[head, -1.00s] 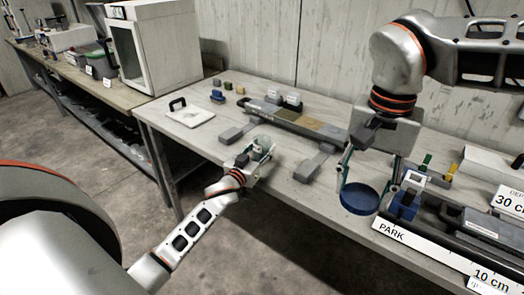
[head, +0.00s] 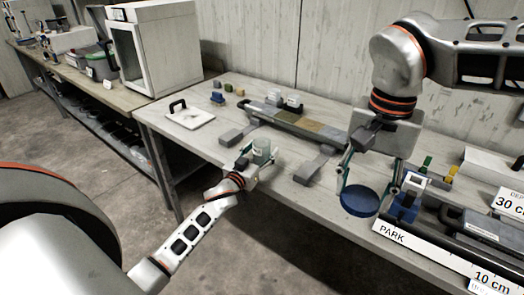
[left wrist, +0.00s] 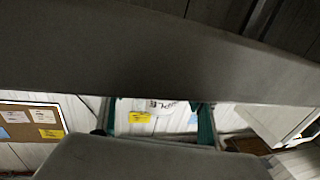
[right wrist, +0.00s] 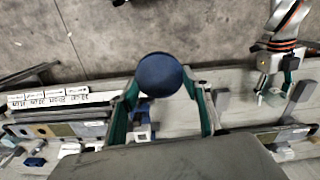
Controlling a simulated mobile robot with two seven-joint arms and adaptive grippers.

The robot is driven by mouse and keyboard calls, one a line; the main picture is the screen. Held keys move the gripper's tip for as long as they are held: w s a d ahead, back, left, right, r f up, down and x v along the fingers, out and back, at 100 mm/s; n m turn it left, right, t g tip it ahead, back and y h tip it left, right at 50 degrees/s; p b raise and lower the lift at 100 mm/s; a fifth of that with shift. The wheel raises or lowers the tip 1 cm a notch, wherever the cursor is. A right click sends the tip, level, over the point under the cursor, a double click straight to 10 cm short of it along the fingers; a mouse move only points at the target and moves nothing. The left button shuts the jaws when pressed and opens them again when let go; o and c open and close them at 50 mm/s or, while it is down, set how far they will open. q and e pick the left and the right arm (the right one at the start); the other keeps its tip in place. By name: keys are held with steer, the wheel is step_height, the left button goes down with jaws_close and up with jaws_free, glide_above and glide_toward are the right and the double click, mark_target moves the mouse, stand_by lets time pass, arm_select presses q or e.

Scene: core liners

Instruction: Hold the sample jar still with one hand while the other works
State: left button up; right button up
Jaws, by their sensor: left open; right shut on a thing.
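The sample jar (head: 262,151) is a small grey-green cylinder near the front edge of the table in the head view. My left gripper (head: 257,160) is open around or right beside it; I cannot tell whether a finger touches it. My right gripper (head: 366,183) is shut on a round blue lid (head: 359,201), held near the table's front edge. The lid also shows between the fingers in the right wrist view (right wrist: 160,75).
Grey blocks (head: 314,167) lie right of the jar. A long tray of core segments (head: 300,123) lies behind. A white board with a black handle (head: 189,118) is at the left. A rack marked PARK (head: 400,238) fills the right side.

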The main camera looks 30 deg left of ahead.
arm_select(q)
steer(key=s+d, duration=0.1)
steer(key=s, duration=1)
steer(key=s+d+f+m+g+h, duration=0.5)
steer(key=s+d+f+g, duration=0.2)
steer(key=s+d+f, duration=1.5)
steer(key=shift+s+f+m, duration=0.25)
steer(key=shift+f+m, duration=0.15)
steer(key=shift+f, duration=0.25)
